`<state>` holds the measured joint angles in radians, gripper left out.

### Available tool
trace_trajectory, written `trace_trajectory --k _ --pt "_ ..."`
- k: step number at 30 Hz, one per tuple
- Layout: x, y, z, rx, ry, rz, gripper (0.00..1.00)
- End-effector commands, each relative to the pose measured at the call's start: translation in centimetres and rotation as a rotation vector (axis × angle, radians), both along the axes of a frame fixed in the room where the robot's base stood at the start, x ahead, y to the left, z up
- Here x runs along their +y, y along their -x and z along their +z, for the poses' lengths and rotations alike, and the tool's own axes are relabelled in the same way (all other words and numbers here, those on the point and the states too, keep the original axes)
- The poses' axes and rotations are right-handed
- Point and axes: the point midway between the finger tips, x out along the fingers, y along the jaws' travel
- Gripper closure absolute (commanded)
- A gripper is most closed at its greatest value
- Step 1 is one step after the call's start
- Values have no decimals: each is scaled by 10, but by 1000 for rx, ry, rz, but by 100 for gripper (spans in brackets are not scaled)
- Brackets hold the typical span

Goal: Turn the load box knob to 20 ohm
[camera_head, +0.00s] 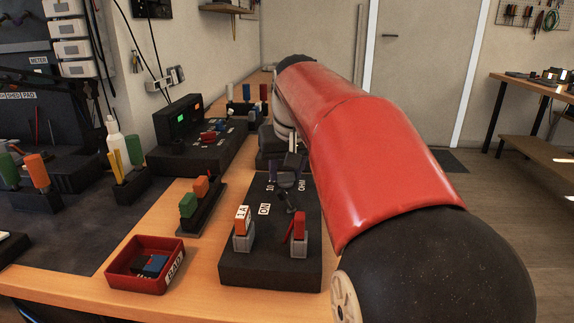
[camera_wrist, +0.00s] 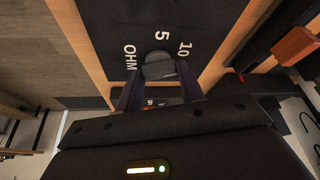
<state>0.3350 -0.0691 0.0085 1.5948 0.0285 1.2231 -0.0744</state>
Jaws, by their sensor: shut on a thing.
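The load box (camera_head: 240,270) is a black box on the wooden bench, with white markings on its top. In the wrist view its face shows 5, 10 and OHM around a grey knob (camera_wrist: 157,58); I see no 20 marking, and the knob's pointing direction is unclear. My gripper (camera_head: 287,184) reaches down onto the box's far part. In the wrist view my gripper (camera_wrist: 158,76) has its fingers on both sides of the knob, shut on it.
Left are a red tray (camera_head: 170,247) and a rack with green and orange blocks (camera_head: 200,205). A black instrument panel (camera_head: 185,125) stands behind.

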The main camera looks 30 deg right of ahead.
Motion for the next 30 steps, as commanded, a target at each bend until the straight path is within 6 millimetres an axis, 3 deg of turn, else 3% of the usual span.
trace_trajectory --k 18,30 --pt "4 -2 2 1 1 -566 85" --pt "4 -3 1 0 0 -801 85"
